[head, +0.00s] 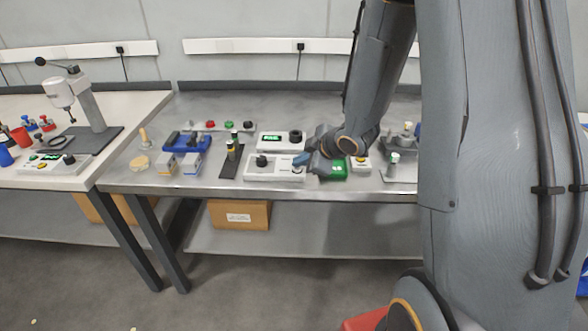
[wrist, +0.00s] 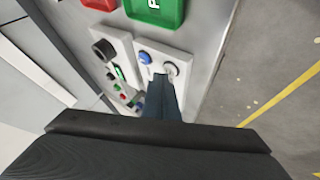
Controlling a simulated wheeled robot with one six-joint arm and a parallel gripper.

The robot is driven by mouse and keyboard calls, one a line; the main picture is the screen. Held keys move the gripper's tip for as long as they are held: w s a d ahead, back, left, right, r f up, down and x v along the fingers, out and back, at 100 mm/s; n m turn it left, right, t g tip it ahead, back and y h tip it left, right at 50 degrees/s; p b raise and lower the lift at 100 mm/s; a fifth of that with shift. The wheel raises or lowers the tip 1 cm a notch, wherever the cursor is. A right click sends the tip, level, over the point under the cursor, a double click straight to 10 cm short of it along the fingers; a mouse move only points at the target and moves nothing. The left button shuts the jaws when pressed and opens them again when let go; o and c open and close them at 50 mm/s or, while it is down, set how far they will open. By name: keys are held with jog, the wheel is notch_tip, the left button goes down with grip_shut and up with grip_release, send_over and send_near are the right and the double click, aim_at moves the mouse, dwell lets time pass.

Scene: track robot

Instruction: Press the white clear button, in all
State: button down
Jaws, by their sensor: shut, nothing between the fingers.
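The white button (wrist: 171,68) sits on a pale control box (head: 270,175), beside a blue button (wrist: 145,57). In the head view the white button (head: 298,170) shows at the right end of the box's top. My gripper (head: 300,160) is over that right end, its fingers closed and empty. In the wrist view the fingertips (wrist: 160,78) are just beside the white button, close to the box face and near the blue button. I cannot tell whether they touch the box. The white button is not covered by the fingers in the wrist view.
A black knob (head: 262,160) stands on the box's left part. Behind is another pale box with a green display (head: 272,138) and a dark knob (head: 296,136). A green block (head: 338,171) is close on the right. Blue-grey blocks (head: 192,162) stand left.

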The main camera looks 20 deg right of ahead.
jog(key=shift+f, duration=0.3)
jog(key=shift+r, duration=0.1)
dwell(0.4)
jog(key=shift+r+p, duration=0.65)
jog(key=shift+r, duration=0.05)
notch_tip(320, 180, up, 5)
jog(key=p, duration=0.4)
jog(key=shift+p, duration=0.4)
dwell(0.4)
